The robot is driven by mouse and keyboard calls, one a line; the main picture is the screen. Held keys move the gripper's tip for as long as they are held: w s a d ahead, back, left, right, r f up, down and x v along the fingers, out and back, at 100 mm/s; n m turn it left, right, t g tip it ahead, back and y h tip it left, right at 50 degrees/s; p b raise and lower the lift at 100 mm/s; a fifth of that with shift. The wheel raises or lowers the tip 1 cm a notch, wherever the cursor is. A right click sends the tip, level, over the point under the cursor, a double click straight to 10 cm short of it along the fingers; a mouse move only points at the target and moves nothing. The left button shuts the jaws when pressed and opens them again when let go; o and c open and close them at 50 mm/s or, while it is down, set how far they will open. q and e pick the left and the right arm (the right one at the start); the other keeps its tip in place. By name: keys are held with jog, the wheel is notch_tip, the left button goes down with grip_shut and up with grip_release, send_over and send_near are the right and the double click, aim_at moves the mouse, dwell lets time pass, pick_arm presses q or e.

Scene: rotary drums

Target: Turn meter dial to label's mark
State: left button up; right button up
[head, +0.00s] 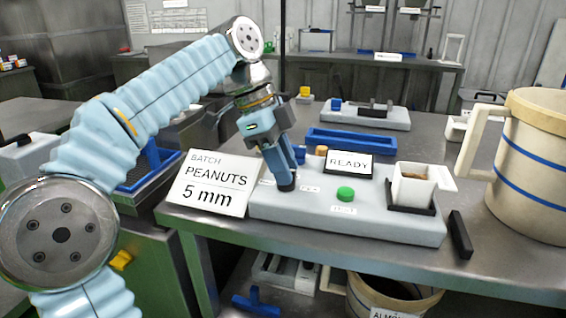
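The label card (212,184) reads "BATCH PEANUTS 5 mm" and stands at the left end of a pale grey machine base (385,226). My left gripper (285,184) points down at the left part of this base, its dark fingertips at or just above the surface. The meter dial is not clearly visible; the fingers cover the spot where they meet the base. The fingers overlap from this side, so I cannot tell whether they are shut on anything. My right gripper is not in view.
On the base are a green button (345,193), a "READY" sign (348,163) and a white cup (411,186) with brown contents. A large cream bucket (535,165) stands at right. A blue tray (345,140) lies behind. A black block (461,235) lies near the front edge.

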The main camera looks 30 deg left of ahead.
aim_at(272, 185)
pick_arm(q)
jog(key=shift+o, duration=0.5)
jog(key=v, duration=0.7)
jog(key=shift+a+r, duration=0.1)
dwell(0.4)
